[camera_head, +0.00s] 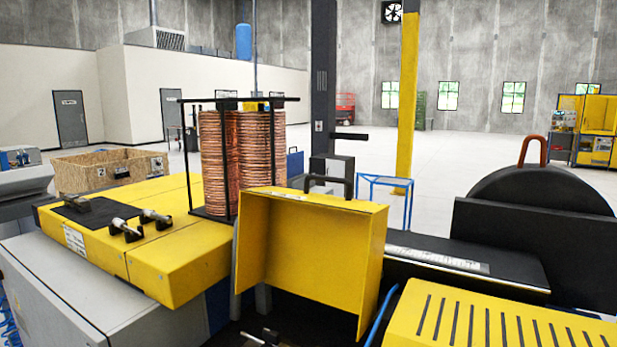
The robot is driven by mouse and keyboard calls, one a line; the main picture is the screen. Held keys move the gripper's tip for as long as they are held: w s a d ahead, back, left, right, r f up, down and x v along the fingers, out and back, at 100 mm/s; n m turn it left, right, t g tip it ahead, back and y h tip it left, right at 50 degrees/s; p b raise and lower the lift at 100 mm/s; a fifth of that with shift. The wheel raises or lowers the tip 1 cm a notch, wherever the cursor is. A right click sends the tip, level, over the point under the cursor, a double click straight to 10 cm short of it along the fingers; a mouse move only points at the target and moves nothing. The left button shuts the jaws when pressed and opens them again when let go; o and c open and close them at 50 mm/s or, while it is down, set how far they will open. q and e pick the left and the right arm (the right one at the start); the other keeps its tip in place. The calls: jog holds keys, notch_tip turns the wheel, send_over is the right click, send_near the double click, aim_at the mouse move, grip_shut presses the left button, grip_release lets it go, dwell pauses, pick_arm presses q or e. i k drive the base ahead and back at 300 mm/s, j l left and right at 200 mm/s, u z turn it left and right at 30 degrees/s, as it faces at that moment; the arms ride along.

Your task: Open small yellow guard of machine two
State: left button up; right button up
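A small yellow guard (318,250) stands upright in the middle of the machine, with its hollow side and left side wall facing me. A black handle (328,183) shows at its top edge. A dark gap lies below and in front of it. No marking shows which machine is machine two. Neither of my grippers shows in the view, and nothing touches the guard.
A rack of copper coils (262,150) stands behind the guard. A long yellow cover (165,255) with black-and-silver fittings is at the left. A slotted yellow cover (480,320) is at the lower right.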

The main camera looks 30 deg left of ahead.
aim_at(326, 249)
jog(key=i+j, duration=0.1)
jog(key=j, duration=0.35)
jog(key=i+j, duration=0.1)
jog(key=j, duration=0.35)
jog(key=i+j, duration=0.1)
jog(key=j, duration=0.4)
jog(key=i+j, duration=0.1)
jog(key=j, duration=0.35)
jog(key=i+j, duration=0.1)
jog(key=j, duration=0.35)
